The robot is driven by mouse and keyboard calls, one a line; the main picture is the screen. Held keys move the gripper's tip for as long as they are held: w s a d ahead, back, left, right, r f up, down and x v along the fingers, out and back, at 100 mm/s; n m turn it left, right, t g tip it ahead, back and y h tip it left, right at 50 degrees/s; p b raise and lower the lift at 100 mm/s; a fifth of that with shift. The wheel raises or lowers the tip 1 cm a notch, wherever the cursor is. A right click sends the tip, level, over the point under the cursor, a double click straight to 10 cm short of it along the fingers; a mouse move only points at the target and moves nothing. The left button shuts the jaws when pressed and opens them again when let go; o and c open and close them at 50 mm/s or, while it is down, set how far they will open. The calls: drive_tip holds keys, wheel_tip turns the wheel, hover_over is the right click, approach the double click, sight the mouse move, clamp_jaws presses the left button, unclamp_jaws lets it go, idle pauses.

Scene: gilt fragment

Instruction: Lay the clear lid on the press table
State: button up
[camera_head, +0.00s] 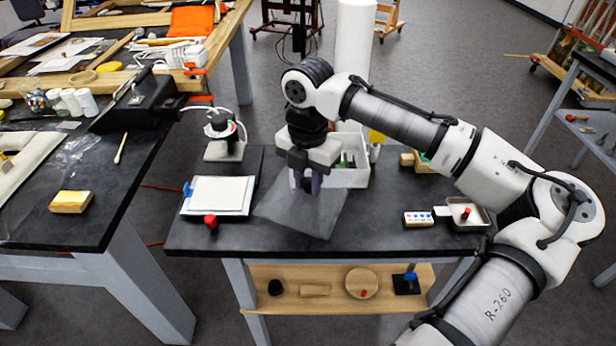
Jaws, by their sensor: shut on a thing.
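My gripper (307,184) points down over the middle of the dark-topped table (375,232). It is shut on the clear lid (305,216), a thin see-through sheet that looks greyish against the dark top. The lid looks slightly tilted, with its near edge close to the table's front edge. My fingers cover part of it. I cannot tell whether the lid touches the table top. No label shows which table is the press table.
A white pad on a board (222,194) with a red knob (210,221) lies left of the lid. A white bin (352,172) stands behind. A cluttered table (75,225) stands at left.

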sight(308, 181)
drive_tip(key=shift+f, duration=0.6)
drive_tip(key=o, duration=1)
wheel_tip(308, 181, up, 13)
drive_tip(key=b, duration=0.1)
drive_tip(key=shift+r+b, duration=0.15)
drive_tip(key=shift+b, duration=0.15)
